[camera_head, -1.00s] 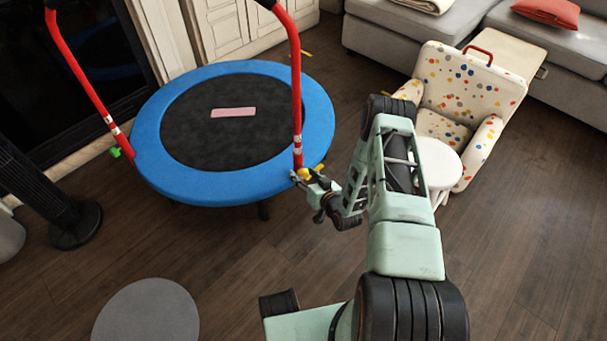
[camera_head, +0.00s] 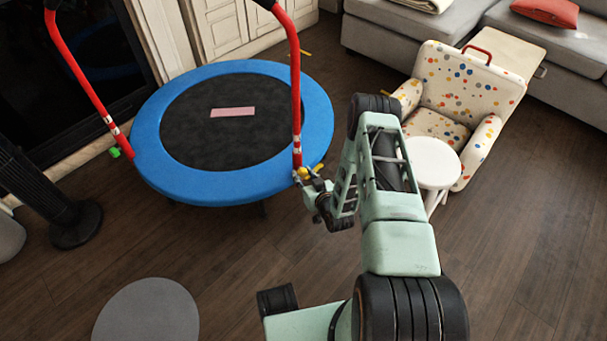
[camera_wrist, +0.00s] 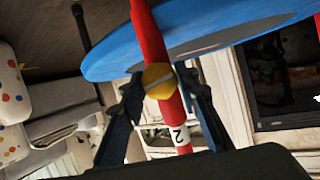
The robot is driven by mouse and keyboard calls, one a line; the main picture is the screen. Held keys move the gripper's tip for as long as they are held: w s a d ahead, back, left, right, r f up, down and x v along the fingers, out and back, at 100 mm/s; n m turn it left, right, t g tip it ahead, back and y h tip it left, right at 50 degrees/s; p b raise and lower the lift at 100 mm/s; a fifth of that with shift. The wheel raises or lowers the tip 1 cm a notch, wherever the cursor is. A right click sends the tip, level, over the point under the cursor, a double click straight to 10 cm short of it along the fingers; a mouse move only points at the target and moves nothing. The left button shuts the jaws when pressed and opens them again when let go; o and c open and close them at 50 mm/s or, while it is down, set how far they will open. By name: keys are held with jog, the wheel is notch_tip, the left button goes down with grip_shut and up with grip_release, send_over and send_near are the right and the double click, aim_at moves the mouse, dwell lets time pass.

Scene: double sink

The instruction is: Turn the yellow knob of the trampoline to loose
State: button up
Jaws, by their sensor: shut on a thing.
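The trampoline has a blue rim (camera_head: 235,190), a black mat and red handle posts. The yellow knob (camera_head: 304,173) is at the foot of the right red post (camera_head: 297,110). My gripper (camera_head: 308,178) is at this knob, coming from the lower right. In the wrist view the yellow knob (camera_wrist: 158,80) sits between the two fingers of my gripper (camera_wrist: 160,92), in front of the red post (camera_wrist: 150,40). The fingers are shut on the knob. A pale line crosses the knob's face. A white label with a "2" is on the post beside it.
A green knob (camera_head: 114,152) is on the left post. A white stool (camera_head: 433,163) and a spotted armchair (camera_head: 462,95) stand right of my arm. A black fan (camera_head: 75,222) stands at the left. A round grey disc (camera_head: 146,312) lies front left. The floor between is clear.

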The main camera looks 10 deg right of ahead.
aim_at(302, 172)
jog(key=n, duration=0.1)
jog(key=n+h, duration=0.1)
jog(key=shift+a+n+h, duration=0.25)
jog(key=shift+n+h, duration=0.05)
jog(key=n+t+h, duration=0.1)
jog(key=n+h, duration=0.1)
jog(key=n, duration=0.1)
jog(key=shift+a+f, duration=0.1)
jog(key=n+t+h, duration=0.1)
jog(key=n, duration=0.2)
jog(key=shift+h, duration=0.3)
jog(key=shift+n+t+h, duration=0.4)
jog(key=shift+n+t, duration=0.1)
jog(key=shift+n, duration=0.8)
jog(key=o, duration=1.2)
jog(key=shift+c, duration=0.2)
jog(key=r, duration=1)
jog(key=shift+w+d+r, duration=0.1)
jog(key=shift+d+r, duration=0.05)
jog(key=shift+d, duration=0.05)
